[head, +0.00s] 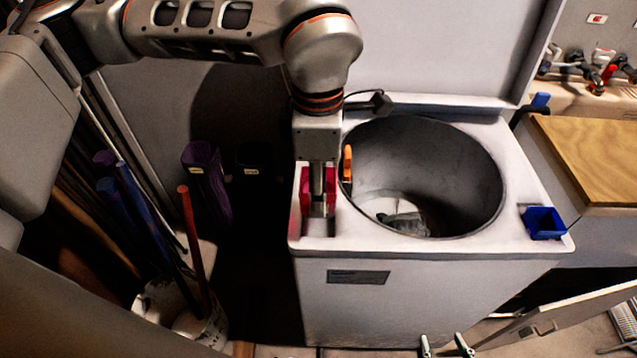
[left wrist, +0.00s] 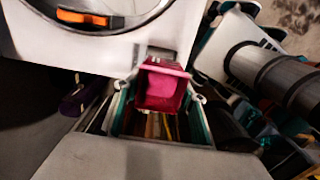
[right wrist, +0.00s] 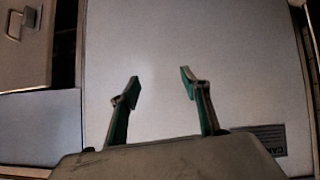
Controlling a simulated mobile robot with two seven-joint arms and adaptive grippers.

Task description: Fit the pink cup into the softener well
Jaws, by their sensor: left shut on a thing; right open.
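My left gripper (head: 318,200) reaches down over the left front corner of the washer top. It is shut on the pink cup (head: 305,190), which shows on both sides of the fingers. In the left wrist view the pink cup (left wrist: 163,92) is between the fingers, its open inside facing the camera. The washer top (head: 375,245) is white around a round drum opening. The softener well is not clearly seen; the gripper and cup cover that corner. I cannot tell whether the cup touches the top. My right gripper (head: 445,346) is open and empty in front of the washer.
A blue cup (head: 543,222) sits at the washer's right front corner. An orange clip (head: 347,164) is on the drum's left rim. Grey cloth (head: 403,220) lies in the drum. Poles in a bucket (head: 200,322) stand left. A wooden counter (head: 590,160) is right.

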